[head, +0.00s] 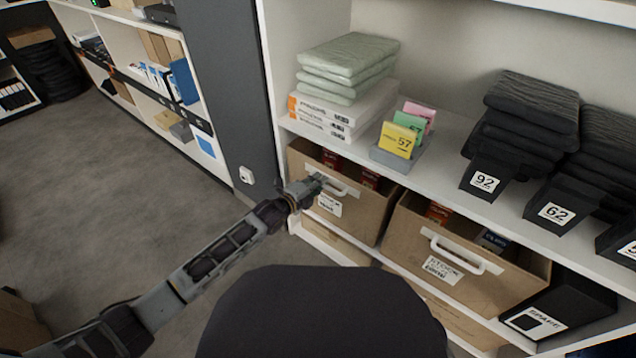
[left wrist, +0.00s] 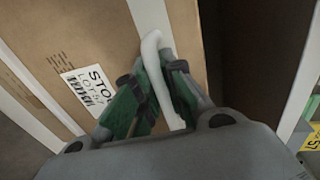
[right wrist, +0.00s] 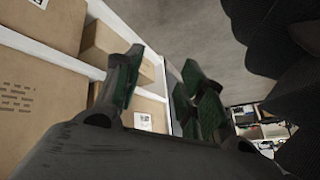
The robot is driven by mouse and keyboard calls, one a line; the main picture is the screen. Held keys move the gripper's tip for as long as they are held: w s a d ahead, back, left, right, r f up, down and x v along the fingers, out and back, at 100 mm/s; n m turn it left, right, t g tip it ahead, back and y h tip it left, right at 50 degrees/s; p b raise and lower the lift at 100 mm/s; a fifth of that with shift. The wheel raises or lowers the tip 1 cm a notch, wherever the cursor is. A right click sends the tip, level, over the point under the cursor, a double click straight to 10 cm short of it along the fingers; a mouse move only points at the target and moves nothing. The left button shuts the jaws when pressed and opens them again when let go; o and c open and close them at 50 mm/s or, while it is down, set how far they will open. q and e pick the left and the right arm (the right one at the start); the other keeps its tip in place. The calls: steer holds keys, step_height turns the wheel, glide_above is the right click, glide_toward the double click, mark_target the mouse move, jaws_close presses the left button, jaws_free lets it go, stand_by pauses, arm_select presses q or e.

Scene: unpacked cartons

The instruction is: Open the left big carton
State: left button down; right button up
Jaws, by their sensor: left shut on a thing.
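The left big carton (head: 357,212) is a brown open-topped box with a white handle and a label, on the shelf below the one with the stacked folded cloths. Some small dark red items show inside it. My left gripper (head: 314,186) is at the left part of its white handle (head: 345,187). In the left wrist view the green-padded fingers (left wrist: 160,84) are closed around the white handle (left wrist: 154,50), beside the carton's label (left wrist: 88,86). My right gripper (right wrist: 158,80) shows only in the right wrist view, with its fingers apart and nothing between them.
A second brown carton (head: 462,263) with a white handle stands to the right. A black box (head: 560,305) is at the far right. The shelf above holds a card holder (head: 397,157) and dark bins. Open grey floor (head: 110,190) lies at the left.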

arm_select(q)
steer(key=shift+s+a, duration=0.1)
arm_select(e)
steer(key=shift+r, duration=0.1)
steer(key=s+d+r+n+g+h+p, duration=0.15)
steer(key=r+p, duration=0.25)
steer(key=r, duration=0.4)
steer(key=d+r+m+g+h+p, duration=0.1)
steer(key=d+r+p, duration=0.1)
steer(key=r+p, duration=0.35)
arm_select(q)
steer(key=f+p+v, duration=0.2)
steer(key=v, duration=1)
steer(key=s+f+p+v, duration=0.1)
steer(key=f+p+v, duration=0.2)
steer(key=v, duration=0.9)
steer(key=shift+a, duration=0.3)
arm_select(e)
step_height(320, 180, down, 8)
steer(key=s+d+g, duration=0.1)
steer(key=d+g, duration=0.1)
steer(key=shift+s+r+h, duration=0.2)
steer(key=shift+h, duration=0.25)
arm_select(q)
steer(key=shift+f, duration=0.1)
arm_select(e)
steer(key=shift+d+n, duration=0.15)
steer(key=shift+n, duration=0.1)
